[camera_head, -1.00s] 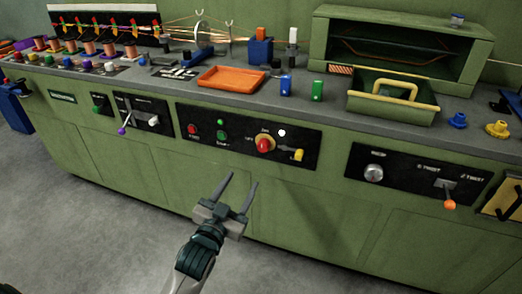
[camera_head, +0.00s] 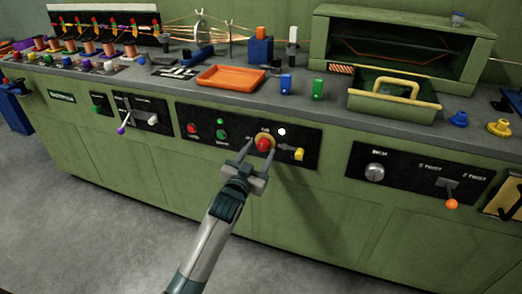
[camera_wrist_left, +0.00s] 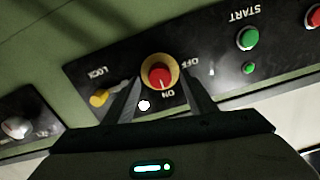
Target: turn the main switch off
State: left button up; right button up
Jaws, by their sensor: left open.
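The main switch (camera_head: 264,144) is a red rotary knob on a yellow ring, set in the black panel on the green bench front. In the left wrist view the knob (camera_wrist_left: 160,76) sits between my finger tips, with ON and OFF printed beside it. A pale mark shows on the knob. My left gripper (camera_head: 260,151) is open, with one finger on each side of the knob. I cannot tell whether the fingers touch it. My right gripper is not in view.
A yellow lock piece (camera_head: 299,154) is right of the switch. Green (camera_head: 222,135) and red (camera_head: 192,130) buttons are left of it. An orange tray (camera_head: 231,77) lies on the bench top above. A lever with an orange knob (camera_head: 452,204) is farther right.

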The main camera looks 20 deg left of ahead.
pick_arm(q)
jog(key=shift+w, duration=0.95)
jog(key=c, duration=1)
jog(key=shift+c, duration=0.2)
